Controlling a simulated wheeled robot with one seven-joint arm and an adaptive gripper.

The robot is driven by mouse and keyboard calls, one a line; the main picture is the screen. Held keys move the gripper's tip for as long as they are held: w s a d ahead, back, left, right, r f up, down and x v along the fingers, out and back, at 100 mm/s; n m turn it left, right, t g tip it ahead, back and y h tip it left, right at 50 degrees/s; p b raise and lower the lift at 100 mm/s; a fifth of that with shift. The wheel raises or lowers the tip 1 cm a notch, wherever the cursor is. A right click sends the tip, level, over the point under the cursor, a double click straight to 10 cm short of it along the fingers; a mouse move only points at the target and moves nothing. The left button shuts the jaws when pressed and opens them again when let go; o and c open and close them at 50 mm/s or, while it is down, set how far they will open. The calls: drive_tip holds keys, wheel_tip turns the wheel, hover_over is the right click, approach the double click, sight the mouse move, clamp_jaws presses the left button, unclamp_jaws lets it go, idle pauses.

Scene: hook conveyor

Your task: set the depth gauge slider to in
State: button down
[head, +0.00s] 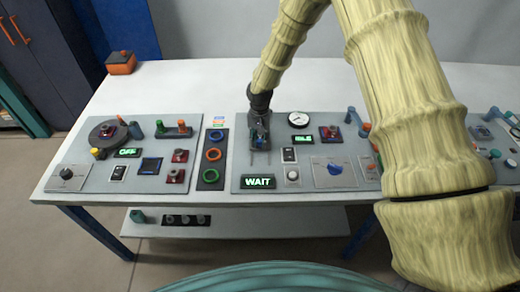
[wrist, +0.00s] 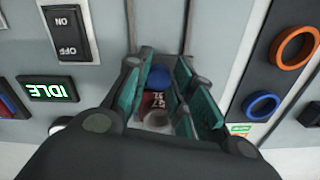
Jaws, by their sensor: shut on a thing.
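My gripper (head: 260,138) points down at the upper left of the middle panel. In the wrist view, my gripper (wrist: 160,92) has its green-padded fingers on both sides of a blue knob (wrist: 159,76) with a reddish part beside it. The fingers are shut on this knob, which appears to be the depth gauge slider. Thin dark rails or slots (wrist: 188,25) run along the panel by the fingers; they also show below the gripper in the head view (head: 260,157). The slider's base and its in mark are hidden or too small to read.
A green WAIT display (head: 258,182) sits below the gripper. A strip with blue, orange and green rings (head: 213,154) is to its left. An ON/OFF rocker (wrist: 70,33) and an IDLE display (wrist: 48,89) are nearby. A round dial (head: 298,119) stands to the right.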

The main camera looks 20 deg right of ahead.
drive_tip(key=shift+w, duration=0.1)
drive_tip(key=c, duration=1.2)
unclamp_jaws()
wheel_tip(320, 180, up, 12)
